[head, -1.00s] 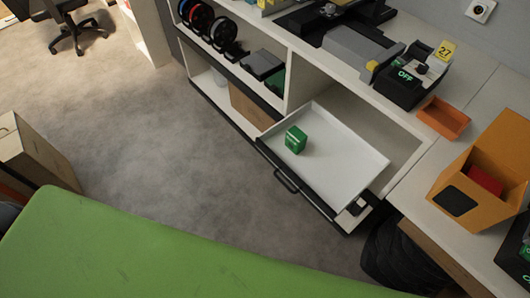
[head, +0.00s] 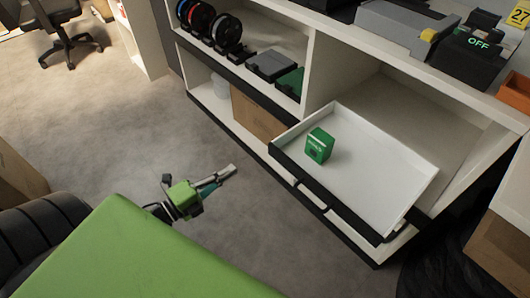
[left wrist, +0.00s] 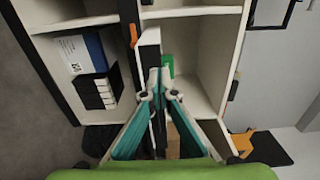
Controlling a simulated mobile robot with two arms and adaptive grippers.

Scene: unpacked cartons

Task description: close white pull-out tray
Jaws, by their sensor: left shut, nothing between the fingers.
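The white pull-out tray (head: 385,170) sticks out of the lower shelf of the white cabinet. It has a dark front edge with a black bar handle. A small green box (head: 319,146) stands on the tray near its left side. My left gripper (head: 228,171) is shut and empty, above the floor to the left of the tray front and apart from it. In the left wrist view, the teal fingers of my left gripper (left wrist: 160,90) point toward the cabinet and partly cover the tray. The green box (left wrist: 167,64) shows behind the fingertips. My right gripper is not in view.
Spools (head: 226,30) and dark boxes stand on the upper shelf. A cardboard box (head: 256,112) sits in the lower shelf left of the tray. A label maker marked OFF (head: 478,45) and an orange bin (head: 515,92) are on the counter.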

